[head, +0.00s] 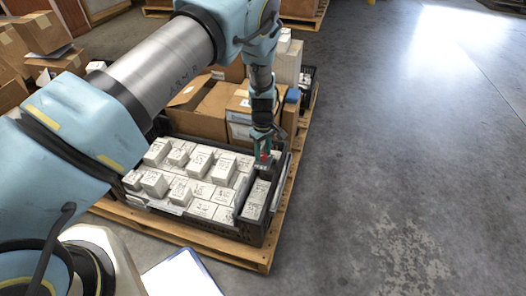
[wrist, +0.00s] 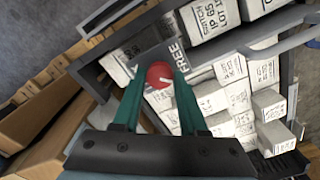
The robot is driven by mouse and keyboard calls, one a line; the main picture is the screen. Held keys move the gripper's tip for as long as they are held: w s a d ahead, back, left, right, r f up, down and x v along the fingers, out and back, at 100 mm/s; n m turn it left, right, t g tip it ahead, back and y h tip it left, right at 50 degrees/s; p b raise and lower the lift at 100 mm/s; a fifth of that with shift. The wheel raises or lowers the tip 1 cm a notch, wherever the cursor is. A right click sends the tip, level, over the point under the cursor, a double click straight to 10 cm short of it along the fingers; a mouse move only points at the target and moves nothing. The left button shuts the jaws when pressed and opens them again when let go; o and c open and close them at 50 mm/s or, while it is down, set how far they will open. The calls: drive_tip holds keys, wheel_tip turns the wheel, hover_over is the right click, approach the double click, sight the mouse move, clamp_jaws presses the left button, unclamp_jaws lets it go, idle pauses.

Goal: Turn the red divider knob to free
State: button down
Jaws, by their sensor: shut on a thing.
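The red divider knob (wrist: 159,74) sits between the two teal fingers of my gripper (wrist: 157,78) in the wrist view. The fingers are shut on its sides. A plate beside the knob carries the word FREE (wrist: 177,50). The knob has a small pale mark on its face, but I cannot tell for certain which way it points. In the head view the knob (head: 264,156) is a small red spot at my gripper's tips (head: 263,158), at the far right part of the dark crate (head: 249,232). The fingers partly hide it there.
White labelled boxes (head: 198,160) fill the crate, with a narrow row of boxes (head: 257,199) along its right side. The crate stands on a wooden pallet (head: 232,255). Cardboard boxes (head: 205,105) stand behind it. Bare concrete floor (head: 400,150) lies open to the right.

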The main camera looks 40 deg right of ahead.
sight(263, 155)
drive_tip(key=shift+n, duration=0.5)
drive_tip(key=shift+c, duration=2.2)
unclamp_jaws()
wheel_tip(263, 155, up, 11)
drive_tip(key=p, duration=0.1)
drive_tip(key=shift+p, duration=0.4)
drive_tip(key=shift+f, duration=0.1)
